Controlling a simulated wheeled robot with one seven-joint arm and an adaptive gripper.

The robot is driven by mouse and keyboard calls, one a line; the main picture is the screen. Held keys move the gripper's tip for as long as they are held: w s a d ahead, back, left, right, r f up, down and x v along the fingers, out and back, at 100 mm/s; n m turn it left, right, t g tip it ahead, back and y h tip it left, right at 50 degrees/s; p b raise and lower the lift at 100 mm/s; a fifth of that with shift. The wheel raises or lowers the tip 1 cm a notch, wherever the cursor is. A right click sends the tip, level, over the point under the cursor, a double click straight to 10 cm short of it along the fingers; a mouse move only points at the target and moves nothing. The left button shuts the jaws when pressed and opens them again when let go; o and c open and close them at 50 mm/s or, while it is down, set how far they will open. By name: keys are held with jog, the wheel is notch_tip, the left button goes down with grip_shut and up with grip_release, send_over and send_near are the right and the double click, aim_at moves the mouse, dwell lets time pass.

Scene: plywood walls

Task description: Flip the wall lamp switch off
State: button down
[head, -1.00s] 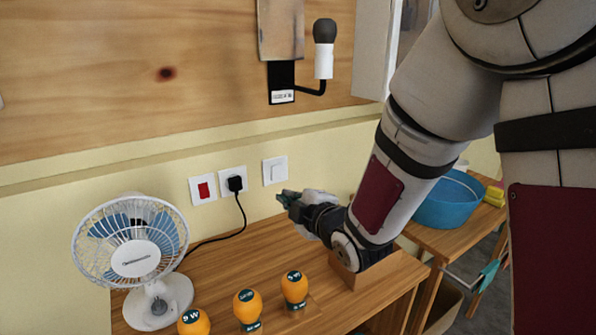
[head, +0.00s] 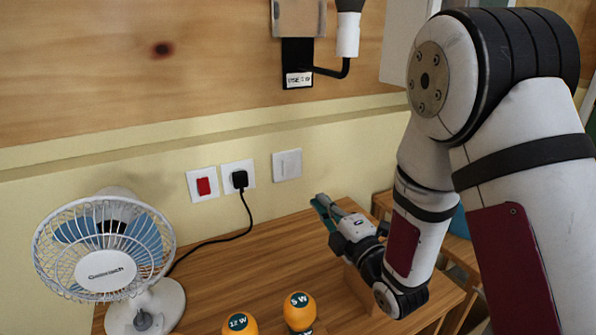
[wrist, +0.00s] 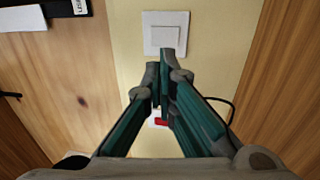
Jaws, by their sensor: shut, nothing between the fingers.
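The white wall switch (head: 287,165) is a square plate with a plain white rocker, on the cream wall right of the black plug. It also shows in the wrist view (wrist: 166,33), just beyond my fingertips. My gripper (head: 320,201) is shut and empty, with teal fingers, to the right of and below that switch. In the wrist view the closed fingertips (wrist: 160,68) appear just below the plate; contact cannot be told. The wall lamp (head: 347,42) has a black arm and white holder, its top cut off. Whether it is lit is unclear.
A red switch (head: 203,186) and a socket with a black plug (head: 240,179) sit left of the white switch. A white fan (head: 105,271) and orange bulbs (head: 299,311) stand on the wooden table (head: 225,276). A blue basin is mostly hidden behind my arm.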

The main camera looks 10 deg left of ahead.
aim_at(291, 164)
jog(key=x, duration=1.3)
jog(key=shift+w+a, duration=0.25)
jog(key=shift+a, duration=0.1)
jog(key=shift+w, duration=0.1)
jog(key=shift+r, duration=0.1)
jog(key=shift+w+a+r+b, duration=0.1)
jog(key=shift+w+a+b, duration=0.15)
jog(key=shift+b, duration=0.25)
jog(key=shift+d+r, duration=0.1)
